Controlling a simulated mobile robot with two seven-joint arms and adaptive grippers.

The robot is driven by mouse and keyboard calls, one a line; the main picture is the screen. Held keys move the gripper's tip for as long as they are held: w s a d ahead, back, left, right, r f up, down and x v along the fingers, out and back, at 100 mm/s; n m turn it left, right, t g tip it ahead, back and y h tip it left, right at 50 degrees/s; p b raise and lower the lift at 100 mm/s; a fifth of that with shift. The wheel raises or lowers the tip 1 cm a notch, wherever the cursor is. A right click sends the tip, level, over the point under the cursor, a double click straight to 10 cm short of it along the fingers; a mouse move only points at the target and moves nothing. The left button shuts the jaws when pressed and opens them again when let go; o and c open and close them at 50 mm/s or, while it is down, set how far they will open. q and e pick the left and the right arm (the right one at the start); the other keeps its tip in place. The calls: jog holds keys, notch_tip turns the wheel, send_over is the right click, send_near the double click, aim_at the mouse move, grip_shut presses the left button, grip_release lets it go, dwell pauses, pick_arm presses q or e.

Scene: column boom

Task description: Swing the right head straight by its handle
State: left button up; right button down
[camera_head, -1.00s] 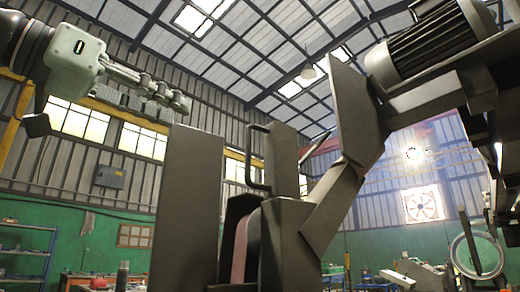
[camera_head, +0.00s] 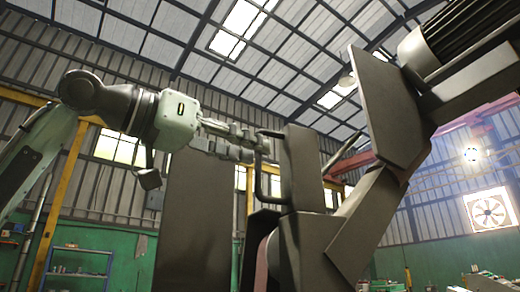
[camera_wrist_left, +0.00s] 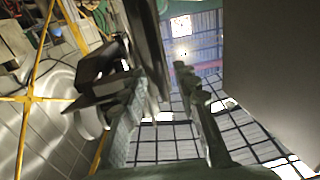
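A dark upright head block (camera_head: 302,165) stands in the middle of the head view. A dark bent bar handle (camera_head: 257,180) sticks out from its left side. My left gripper (camera_head: 264,143) reaches in from the left, with its fingertips at the upper part of the handle; whether they touch it I cannot tell. In the left wrist view its two fingers (camera_wrist_left: 160,85) stand apart, with no bar clearly held between them. A dark panel crosses near the left finger. My right gripper is not in view.
A tall dark panel (camera_head: 195,220) stands below my left gripper. A tilted dark plate (camera_head: 385,105) and jointed arm (camera_head: 365,225) rise on the right, with a ribbed motor (camera_head: 470,45) above. Another slanted bar (camera_head: 345,152) shows behind the block. Shelving (camera_head: 75,270) stands far back.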

pick_arm(q)
jog(key=shift+x, duration=1.35)
jog(key=shift+a, duration=0.1)
grip_shut()
